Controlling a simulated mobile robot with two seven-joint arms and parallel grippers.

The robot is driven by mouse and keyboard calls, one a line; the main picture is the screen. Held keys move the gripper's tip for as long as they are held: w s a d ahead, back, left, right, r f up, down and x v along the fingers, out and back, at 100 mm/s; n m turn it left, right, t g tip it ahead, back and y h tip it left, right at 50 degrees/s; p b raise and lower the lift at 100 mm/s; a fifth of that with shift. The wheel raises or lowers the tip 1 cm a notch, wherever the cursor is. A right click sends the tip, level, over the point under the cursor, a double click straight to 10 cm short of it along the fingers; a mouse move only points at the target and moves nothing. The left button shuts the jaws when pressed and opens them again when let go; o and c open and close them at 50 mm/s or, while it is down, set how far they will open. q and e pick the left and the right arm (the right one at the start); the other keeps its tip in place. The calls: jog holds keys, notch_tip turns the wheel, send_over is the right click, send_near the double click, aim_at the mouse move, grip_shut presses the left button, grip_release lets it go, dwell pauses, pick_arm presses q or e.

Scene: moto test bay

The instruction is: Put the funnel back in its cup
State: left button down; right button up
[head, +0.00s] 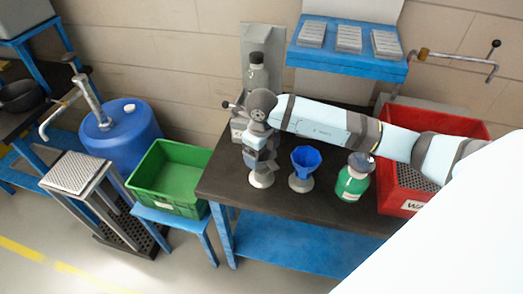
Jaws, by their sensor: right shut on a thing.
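A blue funnel-shaped piece (305,157) with an angular open mouth stands upright on the dark bench, over a grey flared cup-like base (301,183). My right gripper (262,166) points down just left of it, apart from it. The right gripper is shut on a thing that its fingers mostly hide. A pale grey flared piece (261,181) shows right under the fingers, at or just above the bench top. I cannot tell whether this is the held thing or a cup beneath it. My left gripper is out of view.
A green bottle (351,183) stands right of the blue piece on the dark bench (325,208). A red crate (396,200) is farther right, partly behind my arm. A grey bottle (258,72) stands behind my wrist. A green crate (165,183) sits left of the bench.

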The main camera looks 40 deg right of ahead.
jog(key=shift+f, duration=0.25)
dwell(0.5)
jog(key=o, duration=0.7)
jog(key=shift+o, duration=0.2)
jog(key=shift+r, duration=0.1)
notch_tip(320, 180, up, 14)
jog(key=b, duration=0.1)
jog(key=shift+b, duration=0.35)
jog(key=shift+s+f, duration=0.1)
jog(key=shift+f, duration=0.1)
